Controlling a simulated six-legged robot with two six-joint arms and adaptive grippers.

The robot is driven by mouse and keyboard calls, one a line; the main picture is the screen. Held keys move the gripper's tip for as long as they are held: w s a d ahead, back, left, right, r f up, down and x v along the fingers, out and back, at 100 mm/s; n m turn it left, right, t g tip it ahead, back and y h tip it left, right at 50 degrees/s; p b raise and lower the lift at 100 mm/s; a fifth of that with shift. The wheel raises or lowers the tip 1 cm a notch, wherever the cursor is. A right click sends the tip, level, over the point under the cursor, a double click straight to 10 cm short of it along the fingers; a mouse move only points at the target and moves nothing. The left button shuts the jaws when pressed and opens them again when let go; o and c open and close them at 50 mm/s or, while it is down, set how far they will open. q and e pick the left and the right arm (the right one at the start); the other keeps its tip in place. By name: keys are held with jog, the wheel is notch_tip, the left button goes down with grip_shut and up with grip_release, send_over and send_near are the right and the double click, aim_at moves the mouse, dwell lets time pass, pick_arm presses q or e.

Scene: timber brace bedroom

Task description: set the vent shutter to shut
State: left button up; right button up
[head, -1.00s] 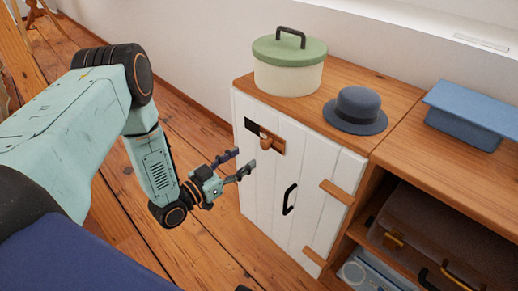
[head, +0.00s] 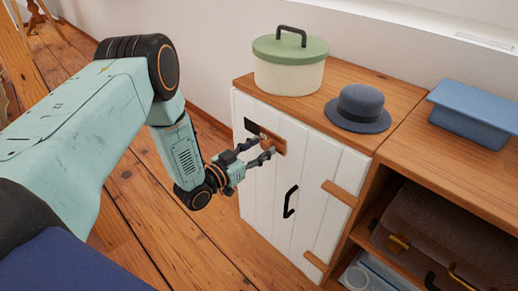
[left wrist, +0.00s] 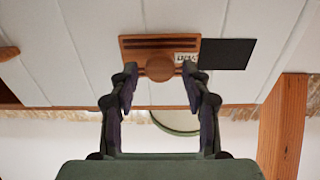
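The vent shutter (head: 279,147) is a brown wooden slide on the white cabinet door, and its round knob (left wrist: 160,68) shows in the left wrist view. A black vent patch (head: 252,127) lies beside the slide, uncovered; it also shows in the left wrist view (left wrist: 226,54). A small white label with dark letters, partly hidden, sits on the slide's edge. My left gripper (head: 268,148) is at the door by the shutter. In the left wrist view its fingers (left wrist: 160,86) are apart, one on each side of the knob; contact is not clear. My right gripper is not in view.
A cream pot with green lid (head: 289,76) and a grey-blue hat (head: 358,108) stand on the cabinet top. A black door handle (head: 290,201) is below the shutter. A shelf with a blue box (head: 475,110) and brown case is at right. Wooden floor is open at left.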

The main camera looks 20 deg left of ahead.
pick_arm(q)
grip_shut()
dwell(0.4)
send_near(255, 128)
jog(key=x, duration=0.4)
jog(key=shift+w, duration=0.1)
jog(key=shift+o, duration=1.1)
grip_release()
